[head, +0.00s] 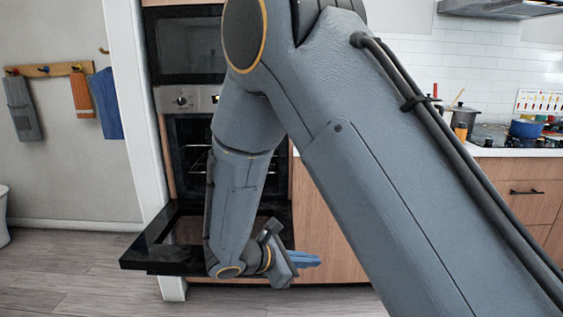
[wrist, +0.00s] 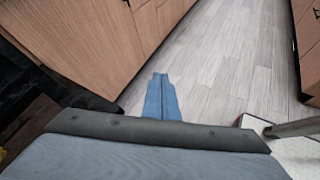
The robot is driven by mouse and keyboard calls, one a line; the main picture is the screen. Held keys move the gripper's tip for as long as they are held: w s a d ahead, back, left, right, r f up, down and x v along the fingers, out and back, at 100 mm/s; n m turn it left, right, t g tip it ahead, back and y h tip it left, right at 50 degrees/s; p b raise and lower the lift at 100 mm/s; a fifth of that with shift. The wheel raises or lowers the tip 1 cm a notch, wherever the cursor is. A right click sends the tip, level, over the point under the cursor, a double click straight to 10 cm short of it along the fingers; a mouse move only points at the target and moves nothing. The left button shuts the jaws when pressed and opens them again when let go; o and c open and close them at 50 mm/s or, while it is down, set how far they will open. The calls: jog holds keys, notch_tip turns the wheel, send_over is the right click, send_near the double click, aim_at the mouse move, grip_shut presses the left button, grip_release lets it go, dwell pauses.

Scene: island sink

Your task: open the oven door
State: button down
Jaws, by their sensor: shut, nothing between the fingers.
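The oven (head: 186,100) is built into the tall cabinet, below a dark upper appliance. Its black door (head: 160,252) is folded down and sticks out roughly level near the floor. The dark cavity with wire racks (head: 196,158) is exposed. My arm crosses in front of the oven and hides the right part of the door and cavity. My gripper (head: 312,259) is at the door's right side, with its blue fingers pointing right, away from the door. In the wrist view the fingers (wrist: 161,98) are together and empty, over the floor.
Wooden cabinet fronts (head: 318,225) stand right of the oven, also at upper left in the wrist view (wrist: 90,45). A counter with pots and a hob (head: 490,137) is at the right. A white post (head: 133,120) stands left of the oven. Wood floor (head: 70,270) is clear at the left.

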jog(key=s+d+r+m+g+y+p, duration=0.1)
jog(key=s+d+r+m+g+y, duration=0.1)
jog(key=s+m, duration=0.4)
jog(key=s+d+r+m+g+y+p, duration=0.2)
jog(key=s+d+r+m+y, duration=0.1)
jog(key=s+d+m, duration=0.3)
jog(key=s+d+r+m+g+y+p, duration=0.1)
jog(key=s+d+r+m+g+y, duration=0.2)
jog(key=s+m, duration=0.4)
jog(key=shift+s+d+r+m+y+p, duration=0.3)
jog(key=shift+s+d+m+y, duration=0.1)
jog(key=shift+s+d+y, duration=0.4)
jog(key=c, duration=2.5)
grip_release()
jog(key=shift+s+a+r+m, duration=0.15)
jog(key=shift+s+r+m, duration=0.1)
jog(key=shift+m, duration=0.25)
jog(key=o, duration=0.5)
jog(key=shift+r+m+y, duration=0.1)
jog(key=shift+m+y, duration=0.2)
jog(key=shift+m, duration=0.1)
jog(key=shift+s, duration=0.15)
